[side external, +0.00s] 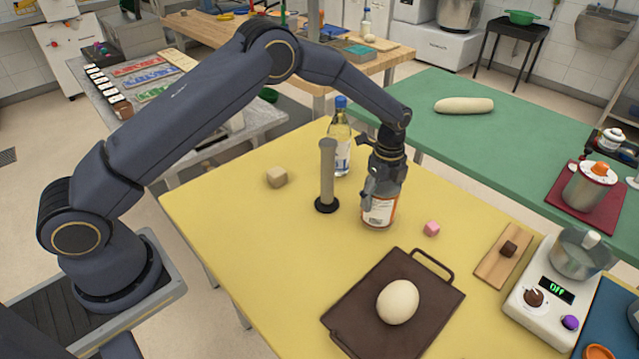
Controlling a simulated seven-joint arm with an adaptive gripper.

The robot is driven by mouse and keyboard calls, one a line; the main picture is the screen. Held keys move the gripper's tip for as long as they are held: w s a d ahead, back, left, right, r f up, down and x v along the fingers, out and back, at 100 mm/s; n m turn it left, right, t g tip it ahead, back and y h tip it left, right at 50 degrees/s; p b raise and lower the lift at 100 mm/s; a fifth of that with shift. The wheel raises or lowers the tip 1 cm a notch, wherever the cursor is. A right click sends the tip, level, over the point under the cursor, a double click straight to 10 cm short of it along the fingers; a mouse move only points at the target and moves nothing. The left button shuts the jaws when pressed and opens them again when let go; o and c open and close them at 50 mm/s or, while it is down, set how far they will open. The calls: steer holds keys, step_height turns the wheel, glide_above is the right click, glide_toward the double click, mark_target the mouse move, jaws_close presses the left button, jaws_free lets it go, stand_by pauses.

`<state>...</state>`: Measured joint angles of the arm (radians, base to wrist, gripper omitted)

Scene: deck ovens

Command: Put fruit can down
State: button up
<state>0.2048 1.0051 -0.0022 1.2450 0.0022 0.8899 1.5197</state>
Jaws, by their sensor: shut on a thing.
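The fruit can (379,211) has a pale label with orange bands. It stands upright at the middle of the yellow table, and its base looks to be at or very near the table top. My gripper (381,192) comes down from above and is shut on the can, with its fingers around the upper part. The can's top is hidden by the fingers. I cannot tell for sure whether its base touches the table.
A grey post on a black base (327,180) and a blue-capped bottle (340,140) stand close left and behind. A brown board (350,310) with an egg-shaped object (398,301) is in front.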

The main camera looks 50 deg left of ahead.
steer(key=o, duration=1.6)
steer(key=shift+c, duration=0.2)
step_height(320, 180, up, 12)
steer(key=s+a+r+n+t, duration=0.2)
steer(key=s+a+r+n, duration=0.25)
steer(key=s+r, duration=0.4)
steer(key=s+a+r+n+t, duration=0.1)
steer(key=s+a+r+n, duration=0.2)
steer(key=s+r+n, duration=0.45)
steer(key=s+a+n+t, duration=0.2)
steer(key=s+n, duration=0.5)
steer(key=s, duration=0.9)
steer(key=shift+s+a+f+n+t, duration=0.3)
steer(key=shift+a+f+n, duration=0.15)
steer(key=shift+a, duration=0.3)
